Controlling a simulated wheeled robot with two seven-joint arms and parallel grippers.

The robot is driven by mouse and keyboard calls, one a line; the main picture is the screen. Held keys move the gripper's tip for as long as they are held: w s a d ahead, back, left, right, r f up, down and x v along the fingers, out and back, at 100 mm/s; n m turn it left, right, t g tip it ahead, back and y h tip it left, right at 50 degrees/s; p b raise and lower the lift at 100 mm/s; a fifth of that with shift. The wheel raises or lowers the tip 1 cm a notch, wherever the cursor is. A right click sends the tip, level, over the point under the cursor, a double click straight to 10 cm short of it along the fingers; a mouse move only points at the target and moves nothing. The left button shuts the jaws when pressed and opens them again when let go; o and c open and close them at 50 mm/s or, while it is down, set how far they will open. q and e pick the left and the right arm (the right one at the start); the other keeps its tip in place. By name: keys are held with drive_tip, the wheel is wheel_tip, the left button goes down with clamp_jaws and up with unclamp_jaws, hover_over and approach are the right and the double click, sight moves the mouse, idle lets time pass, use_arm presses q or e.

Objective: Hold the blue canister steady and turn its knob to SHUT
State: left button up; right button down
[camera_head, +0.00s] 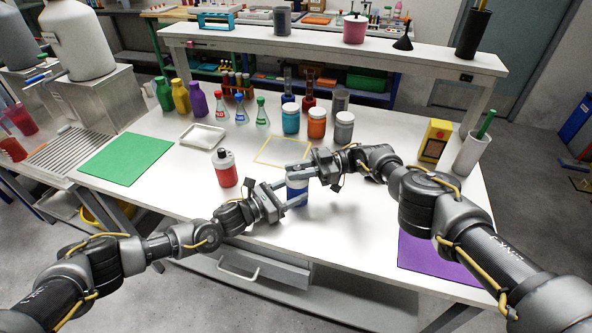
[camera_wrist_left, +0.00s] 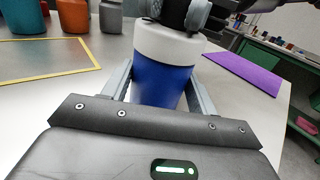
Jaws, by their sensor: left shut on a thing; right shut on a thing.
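The blue canister (camera_head: 297,193) stands upright on the white table, in front of the yellow outlined square. It has a blue body and a white upper part, clearest in the left wrist view (camera_wrist_left: 160,82). My left gripper (camera_head: 297,201) is shut around its body, one finger on each side. My right gripper (camera_head: 298,173) is at the canister's top and shut on the knob. The knob is hidden by the right gripper, so its setting cannot be read.
A red canister with a white top (camera_head: 226,170) stands just left of the canister. A yellow outlined square (camera_head: 283,151) lies behind. Several jars, flasks and bottles stand further back. A purple mat (camera_head: 425,258) lies at the right front and a green mat (camera_head: 127,158) at the left.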

sight(297, 167)
use_arm(q)
drive_tip(key=shift+d, duration=0.15)
use_arm(e)
drive_tip(key=c, duration=1.3)
unclamp_jaws()
drive_tip(key=shift+r, duration=0.1)
use_arm(q)
drive_tip(key=shift+a, duration=0.2)
use_arm(e)
wheel_tip(297, 167, up, 10)
drive_tip(key=shift+f, duration=0.1)
use_arm(q)
drive_tip(key=o, duration=1.1)
